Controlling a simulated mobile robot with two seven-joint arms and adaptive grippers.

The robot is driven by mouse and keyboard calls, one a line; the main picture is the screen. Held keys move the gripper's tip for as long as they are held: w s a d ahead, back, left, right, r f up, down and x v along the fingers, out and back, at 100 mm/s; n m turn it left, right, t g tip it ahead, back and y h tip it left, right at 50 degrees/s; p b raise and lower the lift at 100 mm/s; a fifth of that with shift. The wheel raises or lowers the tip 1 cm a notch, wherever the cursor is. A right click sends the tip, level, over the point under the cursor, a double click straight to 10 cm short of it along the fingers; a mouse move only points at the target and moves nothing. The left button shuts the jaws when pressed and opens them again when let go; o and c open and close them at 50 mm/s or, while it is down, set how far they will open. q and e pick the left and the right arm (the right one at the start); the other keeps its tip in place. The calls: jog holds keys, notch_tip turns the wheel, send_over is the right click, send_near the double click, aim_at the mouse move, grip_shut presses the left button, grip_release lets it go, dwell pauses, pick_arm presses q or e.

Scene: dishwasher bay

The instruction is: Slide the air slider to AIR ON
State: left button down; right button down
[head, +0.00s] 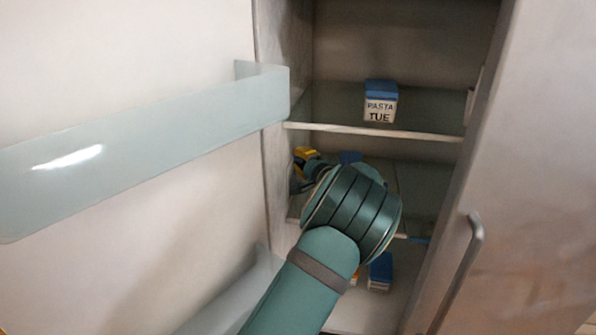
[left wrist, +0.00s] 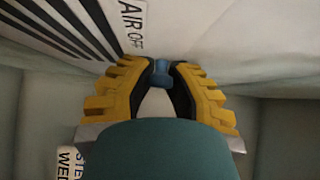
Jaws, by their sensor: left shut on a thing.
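The air slider's blue knob (left wrist: 160,70) shows in the left wrist view, on a pale wall panel. My left gripper (left wrist: 161,78) has its yellow fingers closed on both sides of the knob. The AIR OFF label (left wrist: 132,25) is just above and left of the knob. Dark slanted vent stripes (left wrist: 62,30) lie left of the label. No AIR ON label shows. In the head view my left gripper (head: 304,160) is at the cabinet's left inner wall, by the middle shelf. My forearm hides much of it, and the slider is hidden there. My right gripper is not in view.
A PASTA TUE box (head: 380,104) with a blue lid stands on the upper shelf (head: 400,131). Another blue-lidded box (head: 380,270) is lower down. A labelled box (left wrist: 70,163) is close below the gripper. Doors flank the opening; the left door carries a clear bin (head: 150,135).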

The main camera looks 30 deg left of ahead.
pick_arm(q)
jog(key=shift+w+a+r, duration=0.1)
jog(key=shift+w+a, duration=0.15)
jog(key=shift+w, duration=0.7)
jog(key=c, duration=0.8)
grip_release()
jog(key=shift+w, duration=0.2)
jog(key=shift+s, duration=0.1)
jog(key=v, duration=1.2)
